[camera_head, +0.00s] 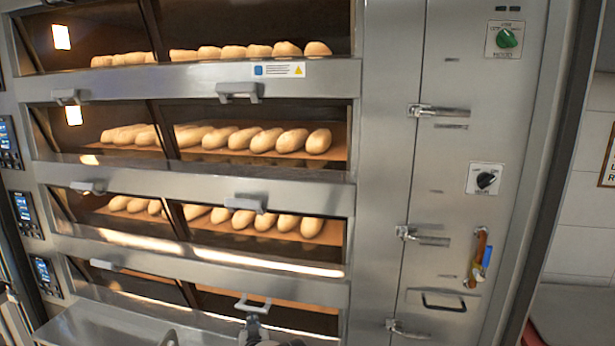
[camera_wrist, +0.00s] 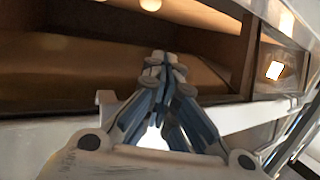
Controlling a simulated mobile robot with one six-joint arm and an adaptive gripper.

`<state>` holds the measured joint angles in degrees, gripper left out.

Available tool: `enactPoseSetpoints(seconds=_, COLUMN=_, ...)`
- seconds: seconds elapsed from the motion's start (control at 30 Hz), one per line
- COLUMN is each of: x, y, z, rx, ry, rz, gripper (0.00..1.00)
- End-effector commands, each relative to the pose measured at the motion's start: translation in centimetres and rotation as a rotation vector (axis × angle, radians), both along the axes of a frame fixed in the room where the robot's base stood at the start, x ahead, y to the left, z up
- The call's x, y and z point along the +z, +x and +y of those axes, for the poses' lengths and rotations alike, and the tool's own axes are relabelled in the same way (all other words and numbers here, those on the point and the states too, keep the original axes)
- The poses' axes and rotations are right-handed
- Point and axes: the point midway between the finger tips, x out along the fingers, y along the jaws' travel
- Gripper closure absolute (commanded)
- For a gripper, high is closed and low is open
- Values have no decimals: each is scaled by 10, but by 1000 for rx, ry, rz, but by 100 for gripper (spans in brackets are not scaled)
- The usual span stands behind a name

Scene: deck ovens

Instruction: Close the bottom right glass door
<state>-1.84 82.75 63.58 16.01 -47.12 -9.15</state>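The bottom right glass door belongs to the lowest deck; its pale bar handle (camera_head: 253,305) shows low in the head view. The dark opening (camera_head: 290,309) around it looks empty, and I cannot tell how far the door stands open. My gripper (camera_head: 252,322) is just below the handle at the bottom edge. In the wrist view my gripper (camera_wrist: 165,60) has its blue-padded fingers drawn together at the tips, with nothing seen between them. One end of a pale handle (camera_wrist: 105,98) shows left of the fingers; the rest is hidden behind them.
Decks above hold rows of loaves (camera_head: 265,140) behind glass with handles (camera_head: 240,92). A tall steel panel (camera_head: 440,190) with latches, a green knob (camera_head: 507,39) and a black knob (camera_head: 486,180) stands to the right. Small control screens (camera_head: 24,207) line the left edge.

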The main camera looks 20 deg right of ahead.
Motion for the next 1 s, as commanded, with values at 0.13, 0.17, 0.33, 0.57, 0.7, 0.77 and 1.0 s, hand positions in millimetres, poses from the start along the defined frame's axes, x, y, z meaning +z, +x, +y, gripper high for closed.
enactPoseSetpoints(seconds=0.13, x=35, y=8, z=-4, rx=-7, ry=-3, rz=-45, gripper=100)
enactPoseSetpoints(seconds=0.17, x=37, y=8, z=-4, rx=-8, ry=-3, rz=-45, gripper=100)
enactPoseSetpoints(seconds=0.33, x=38, y=7, z=-4, rx=-8, ry=-2, rz=-40, gripper=100)
enactPoseSetpoints(seconds=0.57, x=35, y=-13, z=1, rx=-5, ry=-2, rz=-29, gripper=100)
enactPoseSetpoints(seconds=0.7, x=34, y=-27, z=4, rx=-5, ry=-2, rz=-28, gripper=100)
enactPoseSetpoints(seconds=0.77, x=33, y=-33, z=5, rx=-5, ry=0, rz=-26, gripper=100)
enactPoseSetpoints(seconds=1.0, x=32, y=-56, z=9, rx=-5, ry=-1, rz=-27, gripper=100)
